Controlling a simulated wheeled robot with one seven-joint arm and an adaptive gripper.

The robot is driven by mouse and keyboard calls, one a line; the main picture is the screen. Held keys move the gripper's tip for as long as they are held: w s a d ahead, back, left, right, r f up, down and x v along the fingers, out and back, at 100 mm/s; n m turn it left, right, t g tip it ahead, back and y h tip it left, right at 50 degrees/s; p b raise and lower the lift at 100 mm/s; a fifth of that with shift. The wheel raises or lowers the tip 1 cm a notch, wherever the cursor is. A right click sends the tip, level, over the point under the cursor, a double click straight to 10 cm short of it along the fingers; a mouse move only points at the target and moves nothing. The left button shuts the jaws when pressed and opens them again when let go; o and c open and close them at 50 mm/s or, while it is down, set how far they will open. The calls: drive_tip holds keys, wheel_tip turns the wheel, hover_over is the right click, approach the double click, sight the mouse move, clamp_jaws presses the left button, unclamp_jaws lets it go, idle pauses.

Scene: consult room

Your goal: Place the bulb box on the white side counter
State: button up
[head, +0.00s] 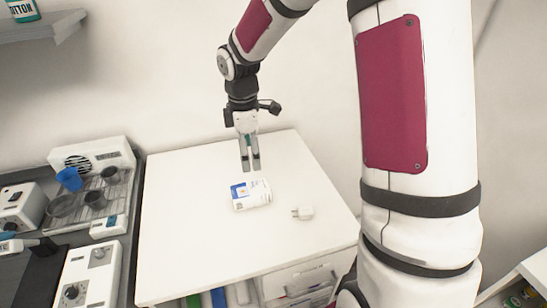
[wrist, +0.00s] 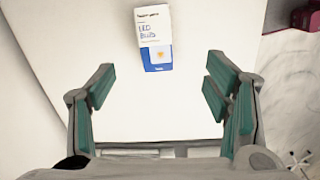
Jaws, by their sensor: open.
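The bulb box (head: 251,194) is a small white and blue carton lying on the white side counter (head: 190,235). In the wrist view the bulb box (wrist: 154,38) shows "LED Bulb" lettering, ahead of and between the open fingers near the top edge. My gripper (head: 250,168) points down over the counter, just behind the box in the head view. It is open and empty, with green finger pads in the wrist view (wrist: 168,95). It appears apart from the box.
A small white plug-like block (head: 303,212) lies right of the box. On the left, a dark counter holds a rack (head: 95,195) with cups and white devices (head: 90,275). A wall shelf (head: 45,28) is at upper left. Most of the white counter is clear.

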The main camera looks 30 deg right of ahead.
drive_tip(key=s+a+r+m+t+h, duration=0.1)
drive_tip(key=s+a+r+m+t, duration=0.15)
drive_tip(key=s+r+m, duration=0.85)
drive_tip(key=s+r+m+t, duration=0.1)
drive_tip(key=s+r, duration=0.2)
drive_tip(key=s, duration=0.4)
drive_tip(key=s+a+r+m+t+y, duration=0.1)
drive_tip(key=s+r+m, duration=0.1)
drive_tip(key=s+r, duration=0.2)
drive_tip(key=s, duration=0.3)
drive_tip(key=shift+t, duration=0.35)
